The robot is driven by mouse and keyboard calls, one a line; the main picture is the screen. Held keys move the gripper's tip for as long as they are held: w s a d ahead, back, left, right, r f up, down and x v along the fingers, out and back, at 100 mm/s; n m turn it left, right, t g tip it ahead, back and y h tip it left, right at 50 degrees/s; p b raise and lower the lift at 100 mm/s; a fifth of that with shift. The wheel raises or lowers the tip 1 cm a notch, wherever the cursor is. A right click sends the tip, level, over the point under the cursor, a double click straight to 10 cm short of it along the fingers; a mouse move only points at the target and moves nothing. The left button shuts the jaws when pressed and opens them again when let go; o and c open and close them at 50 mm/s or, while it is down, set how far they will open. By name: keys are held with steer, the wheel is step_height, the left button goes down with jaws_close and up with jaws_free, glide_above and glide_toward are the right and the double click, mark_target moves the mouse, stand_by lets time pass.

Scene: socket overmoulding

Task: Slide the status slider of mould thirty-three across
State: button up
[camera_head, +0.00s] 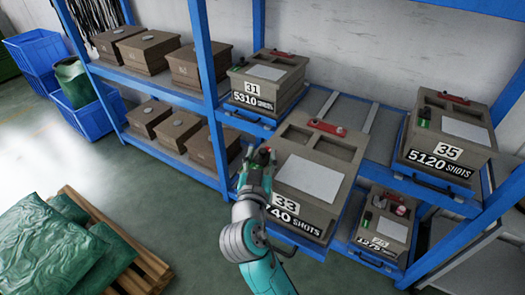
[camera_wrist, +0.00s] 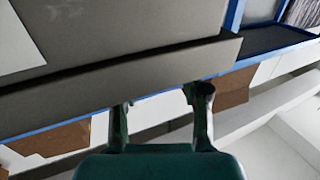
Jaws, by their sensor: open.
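Mould thirty-three (camera_head: 338,152) is a grey-brown block with a white sheet on top and a "33" plate (camera_head: 285,203) on its front. It sits on a blue pull-out shelf, further forward than the moulds beside it. My gripper (camera_head: 260,157) is at the mould's left edge, near its front left part. In the wrist view, my gripper (camera_wrist: 160,102) is open, its two fingers apart with nothing seen between them. The mould's side (camera_wrist: 130,62) lies just beyond the fingertips; contact cannot be told. The status slider cannot be clearly made out; my gripper covers that part of the mould.
Mould 31 (camera_head: 282,82) stands behind to the left and mould 35 (camera_head: 460,128) to the right. Another mould (camera_head: 390,225) is on the lower shelf. Blue rack posts (camera_head: 204,60) stand nearby. A pallet with green sacks (camera_head: 60,245) lies on the floor at left.

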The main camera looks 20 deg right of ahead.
steer(key=v, duration=0.9)
steer(key=shift+s+a, duration=0.2)
steer(key=shift+s, duration=0.05)
